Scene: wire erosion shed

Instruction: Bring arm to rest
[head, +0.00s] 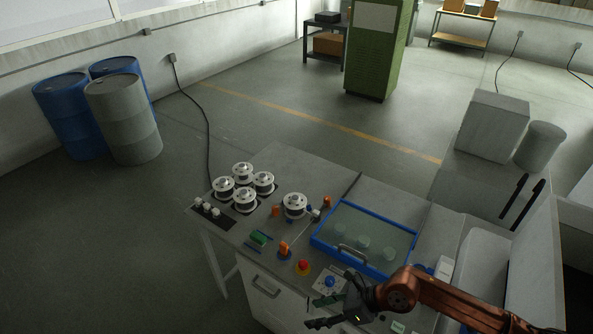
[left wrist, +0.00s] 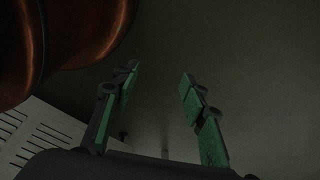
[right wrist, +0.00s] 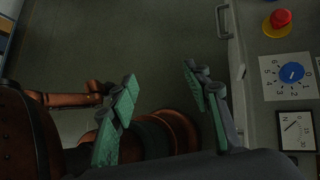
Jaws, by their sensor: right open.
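My right arm, copper-coloured, enters the head view from the lower right. My right gripper (head: 318,311) is at the bench's front edge, beside the panel with the blue dial knob (head: 330,282). In the right wrist view my right gripper (right wrist: 158,75) has its green-padded fingers apart with nothing between them. The bench front and a drawer handle are just right of them. My left gripper (left wrist: 159,72) shows only in the left wrist view. Its fingers are apart and empty against a dark, plain background. The left arm is not in the head view.
The bench (head: 285,160) carries several white spools (head: 294,205), a red button (head: 303,265) and a blue-framed clear cover (head: 375,222) with a handle. A grey box (head: 493,125) and cylinder (head: 540,146) stand at the right. Drums (head: 124,120) stand far left; the floor left of the bench is free.

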